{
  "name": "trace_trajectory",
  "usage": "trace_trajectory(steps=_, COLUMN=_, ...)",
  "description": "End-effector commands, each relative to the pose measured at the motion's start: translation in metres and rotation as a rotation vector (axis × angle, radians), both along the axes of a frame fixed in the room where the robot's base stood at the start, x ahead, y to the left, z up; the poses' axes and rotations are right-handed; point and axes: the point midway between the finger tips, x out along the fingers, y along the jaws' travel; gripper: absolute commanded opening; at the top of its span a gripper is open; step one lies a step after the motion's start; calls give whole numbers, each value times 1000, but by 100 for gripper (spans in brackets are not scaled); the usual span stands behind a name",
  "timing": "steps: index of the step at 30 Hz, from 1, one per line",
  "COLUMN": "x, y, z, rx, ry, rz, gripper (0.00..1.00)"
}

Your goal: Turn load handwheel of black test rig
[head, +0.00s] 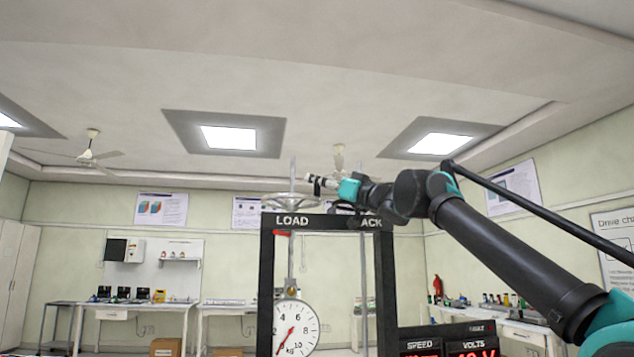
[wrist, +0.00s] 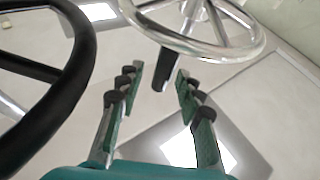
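The black test rig (head: 267,275) stands ahead, with "LOAD" on the left of its top beam and partly hidden "ACK" lettering on the right. The silver load handwheel (head: 290,201) sits above the "LOAD" side. In the wrist view the silver handwheel (wrist: 215,51) is at the top, with a black handle (wrist: 164,76) sticking out from its rim. My gripper (head: 318,182) is just above and right of the wheel. In the wrist view my gripper (wrist: 158,76) is open, its fingertips either side of the handle; I cannot tell whether they touch it.
A black handwheel (wrist: 75,75) is close on the left in the wrist view. A round dial gauge (head: 297,328) hangs inside the frame. A speed and volts display (head: 450,340) is at lower right. Benches line the far walls.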

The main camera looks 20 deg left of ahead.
Motion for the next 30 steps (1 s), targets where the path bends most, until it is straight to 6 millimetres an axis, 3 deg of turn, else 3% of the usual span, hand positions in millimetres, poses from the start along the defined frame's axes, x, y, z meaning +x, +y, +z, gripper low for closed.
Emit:
trace_trajectory(steps=14, x=4, y=10, z=4, rx=0, ry=0, rz=0, gripper=36)
trace_trajectory(steps=23, x=3, y=9, z=4, rx=0, ry=0, rz=0, gripper=0)
trace_trajectory(steps=30, x=3, y=9, z=4, rx=0, ry=0, rz=0, gripper=0)
